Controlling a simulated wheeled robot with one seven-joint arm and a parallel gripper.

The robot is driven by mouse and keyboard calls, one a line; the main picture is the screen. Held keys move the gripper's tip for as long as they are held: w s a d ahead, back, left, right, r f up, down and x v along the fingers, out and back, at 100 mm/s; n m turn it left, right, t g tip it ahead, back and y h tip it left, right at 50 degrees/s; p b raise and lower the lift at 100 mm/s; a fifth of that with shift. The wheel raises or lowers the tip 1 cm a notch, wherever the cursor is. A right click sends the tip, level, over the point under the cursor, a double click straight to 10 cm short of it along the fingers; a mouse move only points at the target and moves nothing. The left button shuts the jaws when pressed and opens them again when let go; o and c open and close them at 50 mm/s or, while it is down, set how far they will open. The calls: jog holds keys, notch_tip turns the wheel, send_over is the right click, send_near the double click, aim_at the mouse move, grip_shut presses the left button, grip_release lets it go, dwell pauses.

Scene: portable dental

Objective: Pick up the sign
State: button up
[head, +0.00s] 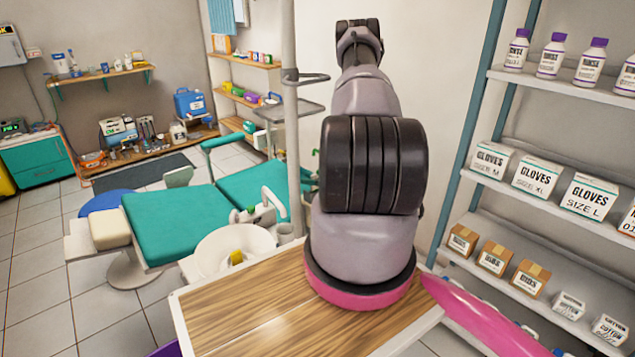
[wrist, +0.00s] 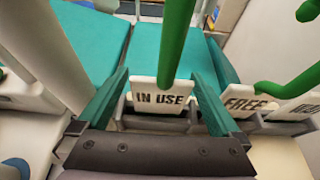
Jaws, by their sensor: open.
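In the wrist view, a white sign reading "IN USE" (wrist: 162,97) stands upright in a dark grey holder (wrist: 150,122), with a thick green handle (wrist: 176,40) rising from it toward the camera. My gripper (wrist: 159,75) is open, with one teal finger on each side of this sign. I cannot tell whether either finger touches it. To the right, a second white sign reading "FREE" (wrist: 243,101) has its own green handle. A third sign (wrist: 298,108) is partly cut off at the right edge. In the head view, my arm hides my gripper and the signs.
A teal dental chair (head: 170,220) with a white basin (head: 232,250) stands left of my arm. A wooden-topped surface (head: 245,310) is in front. Shelves (head: 560,208) with glove boxes and bottles stand close on the right. Open tiled floor (head: 40,270) lies at left.

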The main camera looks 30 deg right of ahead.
aim_at(317, 152)
jog(key=shift+x, duration=1.05)
jog(key=c, duration=1.2)
jog(key=shift+c, duration=0.2)
jog(key=shift+d+r, duration=0.1)
jog(key=shift+r, duration=0.05)
notch_tip(317, 152, up, 10)
jog(key=shift+f, duration=0.15)
